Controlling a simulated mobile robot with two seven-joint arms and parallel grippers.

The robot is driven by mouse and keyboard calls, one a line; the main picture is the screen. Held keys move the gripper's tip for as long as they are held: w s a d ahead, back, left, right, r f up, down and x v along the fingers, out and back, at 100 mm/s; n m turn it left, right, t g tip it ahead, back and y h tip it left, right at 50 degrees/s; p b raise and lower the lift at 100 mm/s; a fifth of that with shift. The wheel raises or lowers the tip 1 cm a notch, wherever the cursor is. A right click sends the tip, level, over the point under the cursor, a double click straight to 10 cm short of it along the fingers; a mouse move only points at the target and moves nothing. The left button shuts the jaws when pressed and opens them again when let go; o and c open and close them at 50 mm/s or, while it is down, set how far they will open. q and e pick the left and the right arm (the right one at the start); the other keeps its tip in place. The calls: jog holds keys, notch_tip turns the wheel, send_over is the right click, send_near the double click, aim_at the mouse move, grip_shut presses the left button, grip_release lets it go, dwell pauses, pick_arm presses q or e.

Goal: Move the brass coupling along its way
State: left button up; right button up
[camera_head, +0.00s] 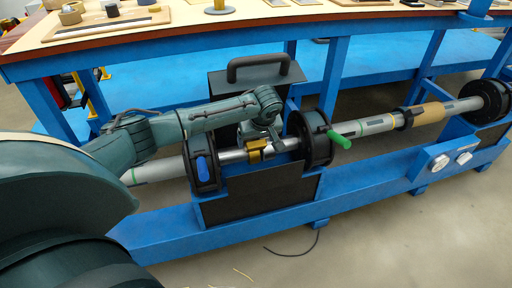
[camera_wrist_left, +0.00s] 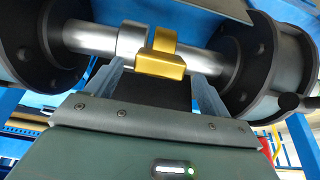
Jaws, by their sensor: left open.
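The brass coupling (camera_head: 256,151), a gold piece, sits on the bare silver shaft (camera_head: 232,156) between two black flanged hubs. In the left wrist view the coupling (camera_wrist_left: 162,64) has a raised gold band and a block-like front, with a silver collar (camera_wrist_left: 131,42) directly to its left. My left gripper (camera_head: 268,136) is at the shaft by the coupling. In the wrist view its two fingers (camera_wrist_left: 160,82) are spread, one on each side of the coupling, with a gap visible on the right. The fingertips are partly hidden by the shaft and collar. My right gripper is not in view.
A tan sleeve (camera_head: 428,114) is on the shaft farther right. The blue bench (camera_head: 330,20) carries parts. Open floor lies in front.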

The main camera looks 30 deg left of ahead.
aim_at(256, 142)
pick_arm(q)
jog(key=x, duration=0.2)
jog(key=shift+w+a+f+b, duration=0.1)
jog(key=shift+f+b, duration=0.2)
jog(key=shift+w+a+f, duration=0.1)
jog(key=shift+f, duration=0.25)
